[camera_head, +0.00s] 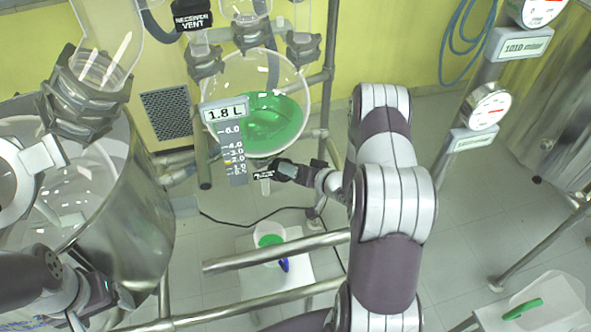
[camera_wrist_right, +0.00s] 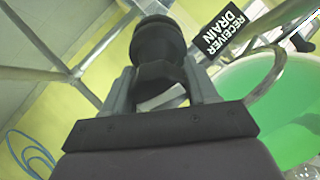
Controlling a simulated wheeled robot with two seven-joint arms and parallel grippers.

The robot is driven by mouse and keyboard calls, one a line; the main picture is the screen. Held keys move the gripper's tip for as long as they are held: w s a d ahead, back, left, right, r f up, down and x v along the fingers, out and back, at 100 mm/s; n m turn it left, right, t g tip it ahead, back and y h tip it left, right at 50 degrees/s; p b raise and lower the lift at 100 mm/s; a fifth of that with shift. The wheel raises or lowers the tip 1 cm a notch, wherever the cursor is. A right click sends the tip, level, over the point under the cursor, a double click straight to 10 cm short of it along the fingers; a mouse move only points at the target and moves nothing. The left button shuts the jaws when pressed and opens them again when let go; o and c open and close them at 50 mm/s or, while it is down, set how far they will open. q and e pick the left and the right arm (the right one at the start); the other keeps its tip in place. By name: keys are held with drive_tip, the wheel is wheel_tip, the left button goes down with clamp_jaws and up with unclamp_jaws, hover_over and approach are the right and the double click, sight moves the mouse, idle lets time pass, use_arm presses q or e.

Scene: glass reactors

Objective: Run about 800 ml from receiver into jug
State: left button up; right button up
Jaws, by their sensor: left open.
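The receiver (camera_head: 285,77) is a round glass vessel holding green liquid; its level tag (camera_head: 226,112) reads 1.8 L. Its drain valve (camera_head: 283,170) sits below it, and the RECEIVER DRAIN label also shows in the right wrist view (camera_wrist_right: 225,30). My right gripper (camera_head: 300,173) is at the drain; in the wrist view its fingers (camera_wrist_right: 160,85) stand on either side of the dark valve knob (camera_wrist_right: 158,42) and appear closed on it. The jug (camera_head: 268,256), with a blue handle, stands below the drain with green liquid in it. My left gripper (camera_head: 88,300) is open at the lower left.
A steel vessel (camera_head: 145,215) stands at the left. Steel frame rails (camera_head: 275,250) cross in front of the jug's white stand (camera_head: 298,268). Another clear container with a green handle (camera_head: 522,308) stands at the lower right. Gauges (camera_head: 490,108) are at the upper right.

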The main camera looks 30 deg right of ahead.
drive_tip(key=shift+o, duration=1.2)
drive_tip(key=shift+s+d+r, duration=0.15)
drive_tip(key=shift+s+d, duration=0.05)
drive_tip(key=shift+s, duration=0.2)
drive_tip(key=b+v, duration=0.1)
drive_tip(key=v, duration=0.5)
drive_tip(key=shift+s+r, duration=0.15)
drive_tip(key=shift+s, duration=0.05)
drive_tip(key=shift+r, duration=0.1)
